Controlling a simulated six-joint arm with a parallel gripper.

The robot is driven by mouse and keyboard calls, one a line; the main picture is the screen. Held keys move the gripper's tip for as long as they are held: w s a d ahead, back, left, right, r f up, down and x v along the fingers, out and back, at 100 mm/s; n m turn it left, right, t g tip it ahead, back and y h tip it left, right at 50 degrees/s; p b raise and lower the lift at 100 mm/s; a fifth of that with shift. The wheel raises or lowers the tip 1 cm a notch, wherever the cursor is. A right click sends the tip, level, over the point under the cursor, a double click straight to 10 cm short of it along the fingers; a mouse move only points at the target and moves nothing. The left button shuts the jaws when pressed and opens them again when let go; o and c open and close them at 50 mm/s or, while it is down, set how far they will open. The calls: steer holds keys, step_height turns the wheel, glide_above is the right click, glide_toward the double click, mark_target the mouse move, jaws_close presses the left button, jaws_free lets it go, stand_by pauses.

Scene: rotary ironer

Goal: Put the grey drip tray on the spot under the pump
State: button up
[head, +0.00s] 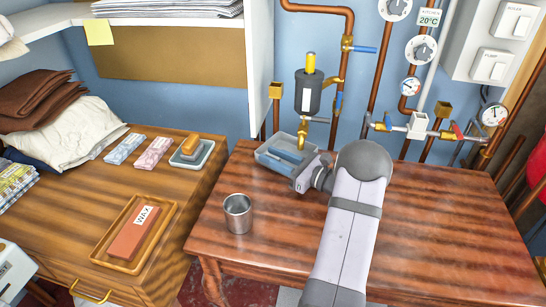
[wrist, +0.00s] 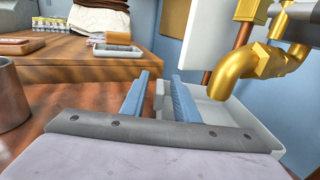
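The grey drip tray (head: 262,155) stands at the back left of the red-brown table, close to the wall. A dark grey cylinder with a yellow top (head: 308,92), possibly the pump, hangs on the wall above it, with a brass tap below. My gripper (head: 284,154) is at the tray, its blue fingers apart. In the wrist view my gripper (wrist: 162,90) has one finger left of the tray's near-left wall and the other on its inner side, and the tray (wrist: 222,112) extends to the right. I cannot tell whether either finger touches the wall. No marked spot is visible.
The brass tap (wrist: 265,60) hangs close over the tray, right of my fingers. A metal cup (head: 238,213) stands at the table's front left. Pipes and a white valve (head: 419,125) line the wall. The table's right side (head: 455,220) is clear.

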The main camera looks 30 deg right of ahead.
steer(key=v, duration=1.2)
stand_by(0.3)
steer(key=a+r+n+g+y, duration=0.25)
steer(key=a+n, duration=0.25)
steer(key=a, duration=0.3)
steer(key=a+r+n+g+y+b, duration=0.15)
steer(key=a+n+g, duration=0.25)
steer(key=a, duration=0.5)
steer(key=a+r+n+g+y, duration=0.3)
steer(key=a+n, duration=0.2)
steer(key=a, duration=0.3)
steer(key=s+a+f+n+g+h, duration=0.2)
steer(key=s+a+f+n+g, duration=0.4)
steer(key=a, duration=0.3)
steer(key=s+d+f+n+g+h+p, duration=0.1)
steer(key=s+d+f+n+h, duration=0.3)
steer(key=s+f+n+h, duration=0.7)
step_height(320, 180, up, 22)
steer(key=p, duration=2.1)
steer(key=shift+w+d+h, duration=0.25)
steer(key=shift+d+h, duration=0.15)
